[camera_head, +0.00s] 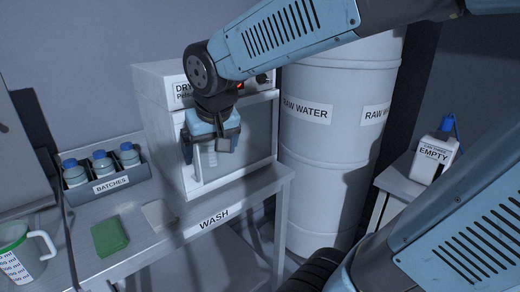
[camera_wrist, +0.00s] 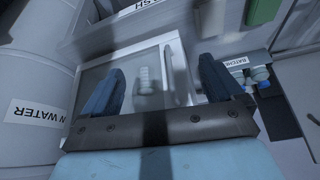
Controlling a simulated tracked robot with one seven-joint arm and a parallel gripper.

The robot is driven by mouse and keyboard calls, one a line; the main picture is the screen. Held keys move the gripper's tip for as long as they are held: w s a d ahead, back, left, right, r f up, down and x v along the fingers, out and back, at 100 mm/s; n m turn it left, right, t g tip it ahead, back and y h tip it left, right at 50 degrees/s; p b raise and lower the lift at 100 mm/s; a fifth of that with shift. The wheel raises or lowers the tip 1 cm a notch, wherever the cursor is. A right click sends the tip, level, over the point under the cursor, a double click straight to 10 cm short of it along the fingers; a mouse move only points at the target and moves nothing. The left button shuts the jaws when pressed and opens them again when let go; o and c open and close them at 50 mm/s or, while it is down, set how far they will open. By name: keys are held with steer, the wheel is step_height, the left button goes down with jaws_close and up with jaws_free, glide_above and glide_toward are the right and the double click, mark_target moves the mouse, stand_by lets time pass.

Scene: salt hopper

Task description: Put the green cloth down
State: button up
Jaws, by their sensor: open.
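The green cloth (camera_head: 110,236) lies folded flat on the grey bench marked WASH (camera_head: 252,195), towards its left front. Part of it also shows at the top right of the wrist view (camera_wrist: 262,10). My gripper (camera_head: 210,152) is apart from the cloth, up and to its right, in front of the white dryer cabinet (camera_head: 160,112). Its two blue fingers are spread (camera_wrist: 158,78), with nothing held between them. A pale, ridged cylinder (camera_wrist: 148,80) shows beyond the gap between the fingers; I cannot tell its exact distance.
A rack marked BATCHES (camera_head: 112,183) holds blue-capped bottles at the back left. A measuring jug (camera_head: 22,255) stands front left. A pale flat pad (camera_head: 158,214) lies beside the cloth. A bottle marked EMPTY (camera_head: 433,158) is farther right.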

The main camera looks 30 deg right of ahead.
steer(key=s+d+r, duration=0.1)
steer(key=s+d, duration=0.6)
steer(key=s, duration=0.1)
steer(key=shift+s+d+r+m+t, duration=0.3)
steer(key=shift+d+r, duration=0.05)
steer(key=shift+d, duration=0.05)
stand_by(0.8)
